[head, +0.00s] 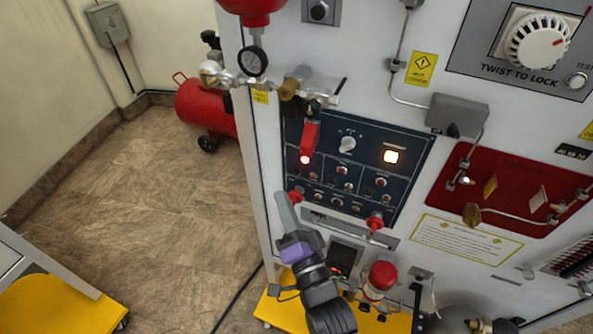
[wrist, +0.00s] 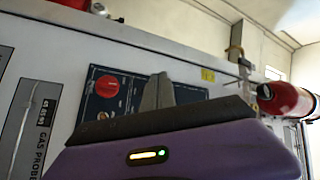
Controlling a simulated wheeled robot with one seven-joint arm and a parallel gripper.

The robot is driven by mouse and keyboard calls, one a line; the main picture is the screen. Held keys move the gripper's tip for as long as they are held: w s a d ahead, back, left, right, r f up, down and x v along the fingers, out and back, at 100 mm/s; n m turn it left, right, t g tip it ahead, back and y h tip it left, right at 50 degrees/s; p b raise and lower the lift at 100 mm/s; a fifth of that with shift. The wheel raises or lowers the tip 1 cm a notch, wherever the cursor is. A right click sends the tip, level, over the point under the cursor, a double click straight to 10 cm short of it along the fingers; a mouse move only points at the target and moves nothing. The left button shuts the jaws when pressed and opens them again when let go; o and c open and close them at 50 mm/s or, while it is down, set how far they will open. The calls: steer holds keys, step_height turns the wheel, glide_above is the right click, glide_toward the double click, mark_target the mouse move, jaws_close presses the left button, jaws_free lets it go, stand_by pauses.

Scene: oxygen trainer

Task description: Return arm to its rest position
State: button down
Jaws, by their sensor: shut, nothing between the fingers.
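My gripper (head: 283,200) shows at the lower middle of the head view, in front of the left edge of the white trainer panel (head: 277,130). Its grey fingers are together and point up and to the left, with nothing between them. In the wrist view the shut fingers (wrist: 158,92) stand up beyond the purple gripper body (wrist: 215,155). Part of the dark blue control panel (head: 375,150) lies just above and right of my gripper; whether the fingers touch the trainer cannot be told.
A red tank on wheels (head: 207,107) stands on the floor behind the trainer's left side. A yellow-based cabinet (head: 45,300) is at lower left. Red-handled parts (head: 375,222) and a red-capped bottle (head: 382,277) stick out near my arm. The floor at left (head: 140,200) is clear.

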stand_by(0.3)
steer(key=s+d+n+g+h, duration=0.1)
steer(key=s+d+n+h, duration=0.1)
steer(key=s+d, duration=0.6)
steer(key=s+d+n+g+h, duration=0.1)
steer(key=s+d, duration=0.7)
steer(key=s, duration=0.9)
steer(key=s+d+n+g+h, duration=0.2)
steer(key=s+d+h, duration=0.3)
steer(key=s+d, duration=0.3)
steer(key=s+n, duration=0.1)
steer(key=s, duration=0.3)
steer(key=shift+s+d+r+n, duration=0.35)
steer(key=shift+s+n, duration=0.05)
